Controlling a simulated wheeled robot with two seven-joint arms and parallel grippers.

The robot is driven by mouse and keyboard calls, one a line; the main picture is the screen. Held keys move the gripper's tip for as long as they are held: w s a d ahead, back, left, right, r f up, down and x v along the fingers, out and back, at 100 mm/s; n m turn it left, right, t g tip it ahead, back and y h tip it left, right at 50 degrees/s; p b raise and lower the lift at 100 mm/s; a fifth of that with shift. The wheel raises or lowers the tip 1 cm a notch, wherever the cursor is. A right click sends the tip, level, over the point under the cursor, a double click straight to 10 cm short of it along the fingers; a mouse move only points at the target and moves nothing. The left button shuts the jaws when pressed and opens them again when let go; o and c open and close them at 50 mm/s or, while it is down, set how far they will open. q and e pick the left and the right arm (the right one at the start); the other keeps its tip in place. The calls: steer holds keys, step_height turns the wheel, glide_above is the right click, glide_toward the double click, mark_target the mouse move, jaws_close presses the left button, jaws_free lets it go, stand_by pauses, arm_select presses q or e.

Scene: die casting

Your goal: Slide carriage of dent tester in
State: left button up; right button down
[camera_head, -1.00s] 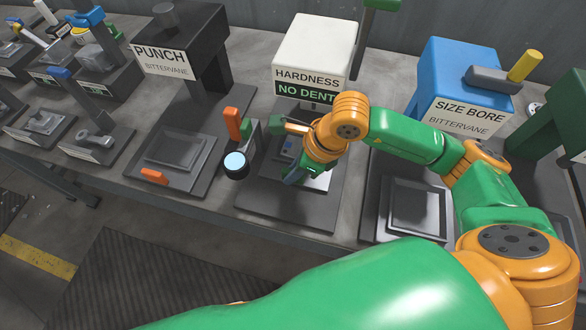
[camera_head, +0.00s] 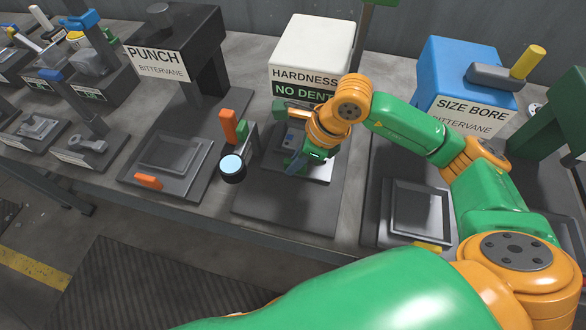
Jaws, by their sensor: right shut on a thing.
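The dent tester is the white-headed machine (camera_head: 312,48) labelled HARDNESS, with a display reading NO DENT. Its carriage (camera_head: 318,172), a grey plate with a light edge, sits on the dark base (camera_head: 285,215) below the head, towards the back of the base. My right gripper (camera_head: 296,163) reaches in from the right and is shut on the carriage. My wrist hides much of the carriage and the exact grip. My left gripper is not in view.
A black PUNCH machine (camera_head: 165,60) stands left and a blue SIZE BORE machine (camera_head: 460,85) right. A black cylinder with a pale blue face (camera_head: 232,168) and an orange block (camera_head: 228,126) stand close left of the carriage. The front of the tester's base is clear.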

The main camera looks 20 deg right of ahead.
steer(key=c, duration=0.8)
jaws_free()
steer(key=shift+c, duration=0.2)
